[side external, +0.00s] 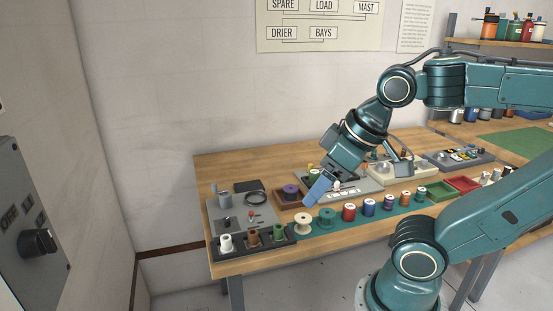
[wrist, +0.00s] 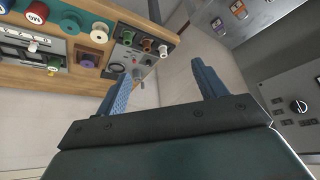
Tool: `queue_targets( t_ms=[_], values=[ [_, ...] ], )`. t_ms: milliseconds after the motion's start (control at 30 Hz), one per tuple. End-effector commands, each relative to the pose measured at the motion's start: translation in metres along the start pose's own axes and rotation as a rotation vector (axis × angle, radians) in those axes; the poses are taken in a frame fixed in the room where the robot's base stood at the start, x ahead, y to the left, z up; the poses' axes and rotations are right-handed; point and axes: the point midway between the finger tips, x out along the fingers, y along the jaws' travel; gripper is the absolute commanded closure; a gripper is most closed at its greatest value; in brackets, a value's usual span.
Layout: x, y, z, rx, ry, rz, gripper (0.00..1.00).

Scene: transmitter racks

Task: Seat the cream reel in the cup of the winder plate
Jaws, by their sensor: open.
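The cream reel (side external: 303,221) stands on the teal strip near the bench's front edge, left of a teal reel. It also shows at the upper left of the wrist view (wrist: 99,33). A grey plate (side external: 241,214) at the bench's left end carries a grey cylinder, a dark ring and a red knob; it may be the winder plate. Its cup is too small to make out for sure. My gripper (side external: 318,188) is above the bench, behind and above the cream reel. In the wrist view its blue fingers (wrist: 161,72) are apart with nothing between them.
A black rack (side external: 272,242) with white, brown and green reels stands at the front left. A wooden box (side external: 291,200) with a purple reel is beside my gripper. Several coloured reels line the strip to the right. A wall switch panel (side external: 35,225) is at the far left.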

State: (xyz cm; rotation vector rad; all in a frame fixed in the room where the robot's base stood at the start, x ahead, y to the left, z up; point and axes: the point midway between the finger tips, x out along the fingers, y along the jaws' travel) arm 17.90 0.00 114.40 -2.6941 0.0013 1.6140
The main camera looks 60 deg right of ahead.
Motion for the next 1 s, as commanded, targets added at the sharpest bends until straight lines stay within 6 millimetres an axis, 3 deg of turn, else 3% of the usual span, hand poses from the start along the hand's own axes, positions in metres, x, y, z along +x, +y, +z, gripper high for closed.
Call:
queue_targets(
  t_ms=[233,467,733,1000],
  values=[
    [0.005,0.006,-0.007,0.089,-0.028,0.016,0.29],
    [0.022,0.026,-0.025,0.340,-0.099,0.064,0.29],
    [0.052,0.063,-0.044,0.724,-0.189,0.147,0.29],
    [0.088,0.107,-0.051,1.109,-0.269,0.246,0.29]
  ],
)
